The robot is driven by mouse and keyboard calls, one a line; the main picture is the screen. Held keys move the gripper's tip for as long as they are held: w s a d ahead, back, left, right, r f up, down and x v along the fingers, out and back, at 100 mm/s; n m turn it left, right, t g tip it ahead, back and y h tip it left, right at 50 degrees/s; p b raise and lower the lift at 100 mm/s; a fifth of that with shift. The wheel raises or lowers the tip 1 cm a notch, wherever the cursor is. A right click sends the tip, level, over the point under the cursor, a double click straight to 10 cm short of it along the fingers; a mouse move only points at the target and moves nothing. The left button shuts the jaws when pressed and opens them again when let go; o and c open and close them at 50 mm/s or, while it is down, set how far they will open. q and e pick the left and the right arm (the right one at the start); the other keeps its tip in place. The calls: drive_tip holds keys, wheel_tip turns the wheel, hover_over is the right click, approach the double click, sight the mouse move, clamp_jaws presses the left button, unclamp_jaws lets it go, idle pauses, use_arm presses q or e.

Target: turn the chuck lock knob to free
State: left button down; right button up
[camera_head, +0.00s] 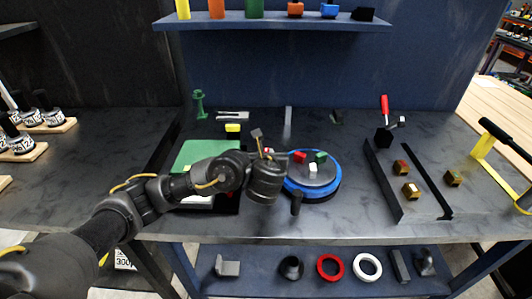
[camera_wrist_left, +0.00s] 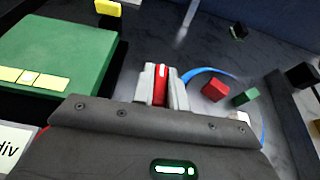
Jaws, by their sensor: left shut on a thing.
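The round chuck table (camera_head: 331,186) has a blue rim and carries a red block (camera_head: 299,157), a green block (camera_head: 320,157) and a white block (camera_head: 313,168). My left gripper (camera_head: 268,153) is at its left edge, with my wrist hiding much of it in the head view. In the left wrist view the gripper (camera_wrist_left: 160,86) is shut on a narrow red piece with a white mark, which looks like the lock knob (camera_wrist_left: 160,84). The knob's base is hidden behind the gripper. The chuck's blue rim (camera_wrist_left: 205,71) curves just right of the fingers. My right gripper is out of view.
A green-topped box (camera_head: 208,153) stands left of the chuck, with a yellow block (camera_head: 233,128) behind it. A dark handle (camera_head: 296,204) sticks out at the chuck's front.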

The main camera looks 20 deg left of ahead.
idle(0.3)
use_arm(q)
drive_tip(key=c, duration=1.4)
unclamp_jaws()
drive_tip(key=p+v, duration=0.7)
drive_tip(key=v, duration=0.3)
drive_tip(key=shift+s+r, duration=0.2)
drive_tip(key=shift+s, duration=0.1)
drive_tip(key=shift+d, duration=0.15)
